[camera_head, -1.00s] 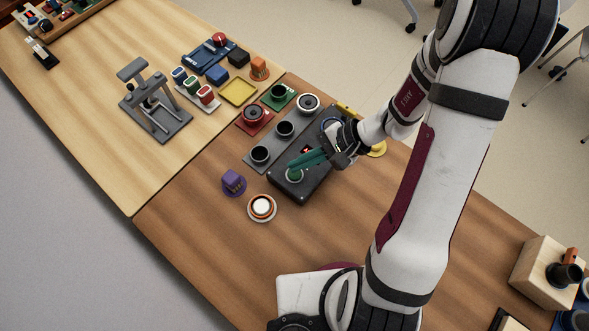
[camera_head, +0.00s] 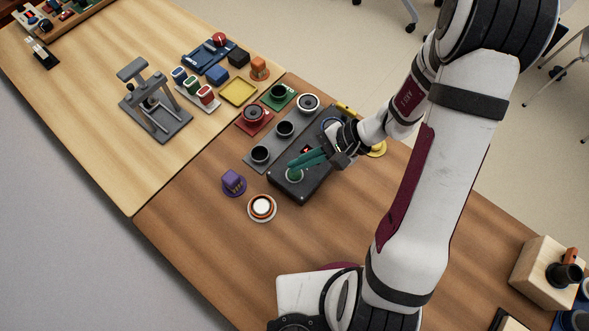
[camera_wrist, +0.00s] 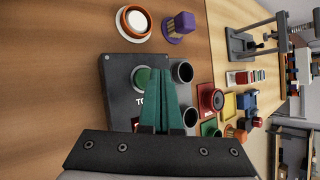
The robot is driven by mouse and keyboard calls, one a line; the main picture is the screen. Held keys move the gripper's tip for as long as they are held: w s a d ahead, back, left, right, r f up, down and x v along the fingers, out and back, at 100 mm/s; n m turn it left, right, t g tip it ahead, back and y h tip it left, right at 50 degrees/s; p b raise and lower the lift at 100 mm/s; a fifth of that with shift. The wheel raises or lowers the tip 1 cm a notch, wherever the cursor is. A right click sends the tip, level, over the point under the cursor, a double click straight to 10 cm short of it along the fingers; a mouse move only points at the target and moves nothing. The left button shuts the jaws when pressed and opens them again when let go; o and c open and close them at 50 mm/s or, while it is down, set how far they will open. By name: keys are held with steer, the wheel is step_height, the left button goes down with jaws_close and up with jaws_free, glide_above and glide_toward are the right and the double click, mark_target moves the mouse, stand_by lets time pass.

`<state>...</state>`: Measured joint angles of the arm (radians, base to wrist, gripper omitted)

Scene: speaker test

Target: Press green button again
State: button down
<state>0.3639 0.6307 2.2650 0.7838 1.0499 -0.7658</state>
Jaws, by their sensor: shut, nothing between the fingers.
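The green button (camera_wrist: 142,78) sits in a light ring on a dark box (camera_wrist: 122,99) in the wrist view. In the head view the button (camera_head: 294,176) shows near the left end of the same box (camera_head: 312,186). My gripper (camera_head: 292,169) has green fingers held together with nothing between them. Its tips are over or right by the button. In the wrist view the fingertips (camera_wrist: 160,72) lie just right of the button, which is partly hidden. I cannot tell whether they touch it.
A grey plate (camera_head: 270,143) with several black cups lies beside the box. A purple block (camera_head: 233,181) and a white-topped orange round piece (camera_head: 262,207) stand on the near side. A grey press (camera_head: 152,100) stands farther left. The table front is clear.

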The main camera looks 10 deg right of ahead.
mark_target(300, 172)
steer(key=shift+f, duration=0.1)
stand_by(0.5)
steer(key=shift+f, duration=0.35)
steer(key=shift+f, duration=0.5)
stand_by(0.6)
steer(key=shift+r, duration=0.95)
steer(key=shift+r, duration=2.5)
